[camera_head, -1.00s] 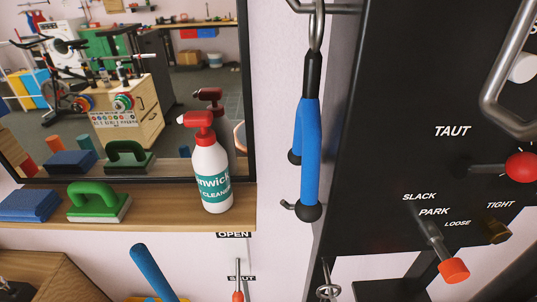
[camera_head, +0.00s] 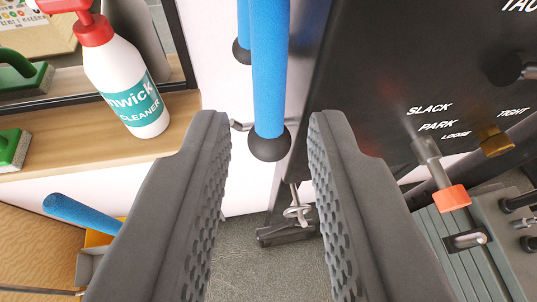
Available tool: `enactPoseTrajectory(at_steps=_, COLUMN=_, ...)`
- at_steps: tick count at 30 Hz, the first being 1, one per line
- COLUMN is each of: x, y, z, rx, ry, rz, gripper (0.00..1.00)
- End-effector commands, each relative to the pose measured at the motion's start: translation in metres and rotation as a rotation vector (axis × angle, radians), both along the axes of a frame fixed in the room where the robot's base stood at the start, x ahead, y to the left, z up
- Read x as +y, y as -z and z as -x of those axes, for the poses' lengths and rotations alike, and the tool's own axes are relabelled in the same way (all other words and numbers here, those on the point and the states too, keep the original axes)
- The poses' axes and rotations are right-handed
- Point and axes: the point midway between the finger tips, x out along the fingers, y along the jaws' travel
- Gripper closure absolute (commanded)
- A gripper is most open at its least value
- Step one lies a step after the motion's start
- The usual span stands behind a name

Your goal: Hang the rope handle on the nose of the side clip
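The blue rope handle (camera_head: 269,70) hangs down in the upper middle of the head view. It has two blue strands with black ball ends; the nearer ball (camera_head: 269,147) is lower, and the farther strand's ball (camera_head: 242,51) is to its left. The handle's top is out of the picture. My gripper (camera_head: 268,120) is open, one dark finger on each side of the nearer strand's lower end in the picture, with gaps on both sides. A small metal peg (camera_head: 238,125), perhaps the side clip's nose, shows just left of the nearer ball, partly hidden behind it and my left finger.
A black panel (camera_head: 390,80) with an orange-tipped lever (camera_head: 452,197) stands close on the right. On the left, a wooden shelf (camera_head: 80,150) carries a spray bottle (camera_head: 125,85). A blue-gripped handle (camera_head: 80,212) is below the shelf.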

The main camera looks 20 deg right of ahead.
Motion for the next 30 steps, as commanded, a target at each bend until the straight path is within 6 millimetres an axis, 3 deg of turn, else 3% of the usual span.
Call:
enactPoseTrajectory(at_steps=12, x=-0.012, y=0.023, z=-0.054, rx=0.001, ry=0.001, rz=0.000, gripper=0.75)
enactPoseTrajectory(at_steps=27, x=-0.014, y=0.028, z=-0.066, rx=0.000, ry=0.000, rz=0.000, gripper=0.75)
enactPoseTrajectory(at_steps=30, x=-0.014, y=0.028, z=-0.065, rx=0.000, ry=0.000, rz=0.000, gripper=0.93)
